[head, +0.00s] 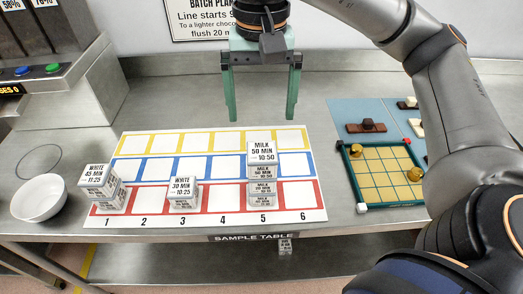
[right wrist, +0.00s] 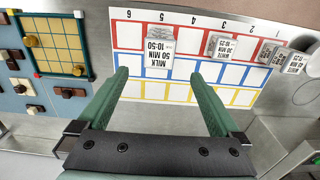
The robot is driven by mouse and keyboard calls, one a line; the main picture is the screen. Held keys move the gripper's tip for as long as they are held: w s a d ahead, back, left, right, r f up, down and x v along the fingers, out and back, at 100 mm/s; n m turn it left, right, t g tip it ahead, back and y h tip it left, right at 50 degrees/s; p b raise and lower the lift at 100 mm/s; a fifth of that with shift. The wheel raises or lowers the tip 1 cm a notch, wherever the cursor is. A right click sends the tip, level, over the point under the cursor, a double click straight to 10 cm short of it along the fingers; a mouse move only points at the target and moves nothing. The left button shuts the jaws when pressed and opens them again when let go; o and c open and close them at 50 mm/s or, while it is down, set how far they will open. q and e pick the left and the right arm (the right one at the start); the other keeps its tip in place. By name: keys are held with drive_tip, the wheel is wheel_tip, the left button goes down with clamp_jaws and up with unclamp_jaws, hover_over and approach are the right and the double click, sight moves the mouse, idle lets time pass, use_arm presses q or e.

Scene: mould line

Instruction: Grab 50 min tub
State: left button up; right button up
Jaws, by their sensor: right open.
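The 50 min tub is a white block labelled "MILK 50 MIN 10:50" (head: 263,152), on top of a stack of similar tubs in column 5 of the sample mat (head: 146,206). In the right wrist view the milk tub (right wrist: 158,58) shows between and beyond my fingers. My right gripper (head: 262,116) has green fingers, spread wide and empty, above and behind the mat's back edge, apart from the stack. The right gripper also shows in the right wrist view (right wrist: 165,85). My left gripper is not in view.
A "WHITE 45 MIN" tub stack (head: 98,180) stands in column 1 and a "WHITE 30 MIN" stack (head: 182,190) in column 3. A white bowl (head: 39,199) is at left. A green-framed board (head: 382,175) with gold pieces lies right of the mat.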

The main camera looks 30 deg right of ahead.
sight(262, 151)
wheel_tip(262, 151, down, 6)
drive_tip(key=shift+s+f+b, duration=0.1)
drive_tip(key=shift+b, duration=0.6)
drive_tip(key=shift+f, duration=2.7)
drive_tip(key=c, duration=1.4)
